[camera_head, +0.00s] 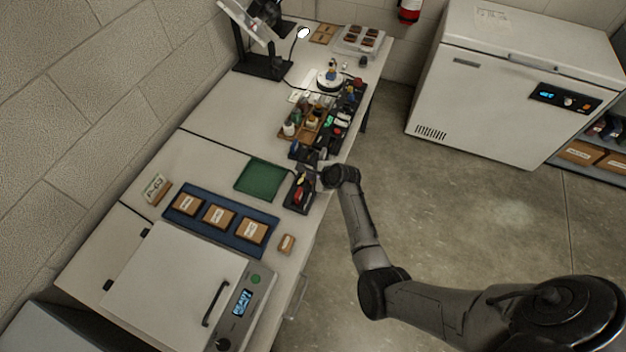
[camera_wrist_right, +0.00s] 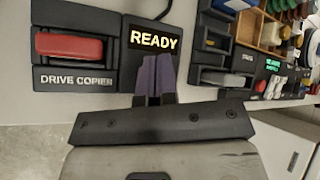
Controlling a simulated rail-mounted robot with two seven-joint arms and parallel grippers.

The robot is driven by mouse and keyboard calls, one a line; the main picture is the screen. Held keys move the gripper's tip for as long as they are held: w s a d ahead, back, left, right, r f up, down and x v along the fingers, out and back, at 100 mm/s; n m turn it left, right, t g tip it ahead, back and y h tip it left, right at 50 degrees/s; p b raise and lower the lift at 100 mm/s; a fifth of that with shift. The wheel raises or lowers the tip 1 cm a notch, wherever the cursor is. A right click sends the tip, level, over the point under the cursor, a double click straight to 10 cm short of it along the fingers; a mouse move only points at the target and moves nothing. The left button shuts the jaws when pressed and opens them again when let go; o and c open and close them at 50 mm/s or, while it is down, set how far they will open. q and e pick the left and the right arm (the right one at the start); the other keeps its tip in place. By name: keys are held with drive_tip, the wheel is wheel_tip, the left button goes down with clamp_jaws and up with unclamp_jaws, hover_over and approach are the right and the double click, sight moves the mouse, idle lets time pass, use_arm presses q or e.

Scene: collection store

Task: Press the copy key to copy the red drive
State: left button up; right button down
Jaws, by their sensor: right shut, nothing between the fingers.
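The drive copier (camera_wrist_right: 110,78), a black device labelled "DRIVE COPIER", lies on the bench. In the right wrist view the red drive (camera_wrist_right: 70,46) sits in its left part. Its small display (camera_wrist_right: 155,40) reads "READY". My right gripper (camera_wrist_right: 154,62) is shut and empty, with its fingertips over the copier just below the display. I cannot tell whether they touch it. The copy key is not visible; the fingers cover the area below the display. In the head view the copier (camera_head: 292,202) with the red drive (camera_head: 299,197) is at the bench's front edge. My left gripper is not in view.
Right of the copier, more black devices (camera_wrist_right: 238,78) and a wooden organiser (camera_wrist_right: 268,32) stand close by. In the head view a green mat (camera_head: 260,180), a blue tray (camera_head: 183,217) with boxes and a white lidded machine (camera_head: 175,285) lie on the bench. A chest freezer (camera_head: 480,90) stands at right.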

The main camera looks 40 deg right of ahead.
drive_tip(key=shift+f, duration=0.15)
idle(0.4)
drive_tip(key=shift+f, duration=0.3)
idle(0.5)
drive_tip(key=shift+r+p, duration=0.9)
drive_tip(key=shift+p, duration=0.2)
drive_tip(key=shift+r+p, duration=0.85)
drive_tip(key=shift+p, duration=0.1)
wheel_tip(320, 180, up, 3)
drive_tip(key=p, duration=0.4)
drive_tip(key=shift+r, duration=0.15)
